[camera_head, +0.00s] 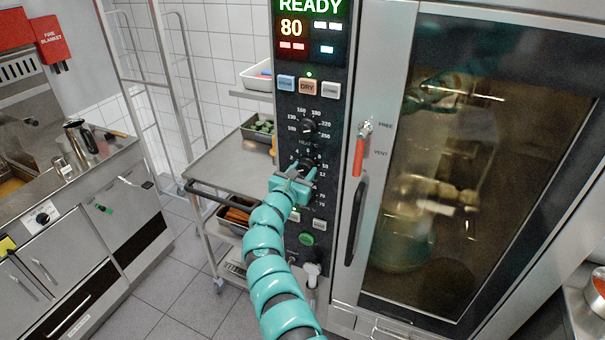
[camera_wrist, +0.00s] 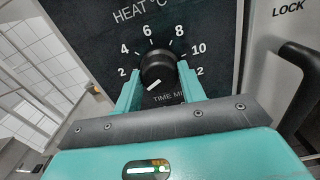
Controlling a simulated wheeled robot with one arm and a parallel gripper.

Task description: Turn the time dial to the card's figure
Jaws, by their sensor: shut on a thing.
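The time dial (camera_wrist: 157,66) is a round black knob with a white pointer mark, ringed by white figures from 2 up through 10. Its pointer mark slants to the lower left in the wrist view. My gripper (camera_wrist: 160,84) is shut on the dial, one teal finger on each side. In the head view my gripper (camera_head: 293,177) covers part of the dial (camera_head: 307,163) on the oven's black control panel (camera_head: 288,130). The lower figures are hidden by my gripper. I cannot make out a card with a figure.
The heat dial (camera_head: 308,126) sits just above, under the mode buttons (camera_head: 308,87) and a display (camera_head: 308,28) reading READY and 80. The oven's red-handled latch (camera_head: 361,150) and black door handle (camera_head: 355,220) are to the right. A steel trolley (camera_head: 225,165) stands to the left.

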